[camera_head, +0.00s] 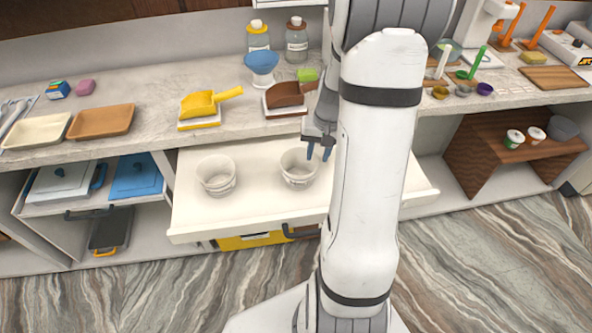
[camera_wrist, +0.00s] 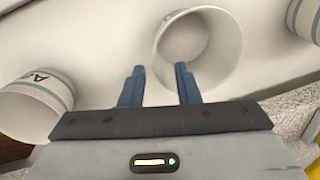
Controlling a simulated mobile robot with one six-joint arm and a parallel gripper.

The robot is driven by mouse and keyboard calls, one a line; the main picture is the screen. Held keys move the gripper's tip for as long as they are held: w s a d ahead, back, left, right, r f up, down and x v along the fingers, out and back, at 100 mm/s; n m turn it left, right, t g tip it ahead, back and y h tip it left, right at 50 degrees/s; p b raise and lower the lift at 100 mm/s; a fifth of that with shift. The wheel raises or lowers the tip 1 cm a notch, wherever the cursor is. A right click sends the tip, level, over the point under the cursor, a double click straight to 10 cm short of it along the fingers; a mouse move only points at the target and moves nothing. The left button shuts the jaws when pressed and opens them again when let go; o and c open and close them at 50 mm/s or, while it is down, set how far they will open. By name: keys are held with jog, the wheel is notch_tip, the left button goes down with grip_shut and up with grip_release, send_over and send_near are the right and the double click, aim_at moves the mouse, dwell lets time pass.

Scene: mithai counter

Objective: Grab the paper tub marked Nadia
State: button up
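Paper tubs stand in a pulled-out white drawer (camera_head: 250,225). In the head view I see one on the left (camera_head: 216,175) and one nearer my gripper (camera_head: 299,168), with no readable name on either. In the wrist view a pale open tub (camera_wrist: 235,50) is just beyond the fingertips. Another tub (camera_wrist: 37,105) at the left edge has dark lettering, only partly visible and starting like an "A". A third tub (camera_wrist: 308,18) is cut off at the right edge. I cannot tell which is Nadia's. My gripper (camera_head: 318,151) is open and empty, also in the wrist view (camera_wrist: 160,84).
The counter (camera_head: 150,145) behind the drawer holds a yellow scoop (camera_head: 205,104), a brown scoop (camera_head: 285,95) and a blue bowl (camera_head: 262,63). A wooden shelf (camera_head: 490,130) with small tubs is at right. My arm hides the drawer's right part.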

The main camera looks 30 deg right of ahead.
aim_at(299, 174)
jog(key=f, duration=0.6)
jog(key=shift+a+f+p, duration=0.3)
jog(key=shift+f, duration=0.1)
jog(key=shift+c, duration=0.2)
grip_shut()
